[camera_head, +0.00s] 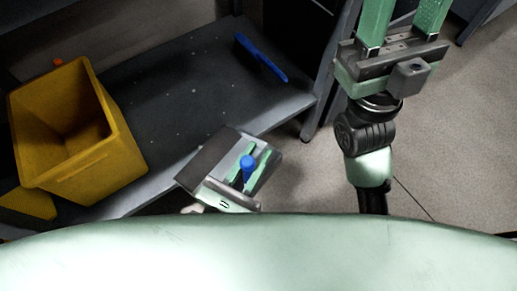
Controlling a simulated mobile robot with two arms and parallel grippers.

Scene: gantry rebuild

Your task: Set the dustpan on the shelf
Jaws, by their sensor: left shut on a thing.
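My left gripper (252,165) is low in front of the shelf, near the middle of the picture. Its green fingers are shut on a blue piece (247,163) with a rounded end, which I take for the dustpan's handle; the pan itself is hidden. The grey shelf (185,95) lies beyond and to the left of this gripper. My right gripper (404,16) is at the upper right, its green fingers apart and nothing visible between them; their tips are cut off by the top edge.
A yellow bin (85,165) with an open top stands on the left of the shelf, with an orange thing (57,63) behind it. A long blue object (260,57), perhaps a brush, lies at the shelf's right end. The shelf's middle is bare. A dark upright (330,75) borders its right side.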

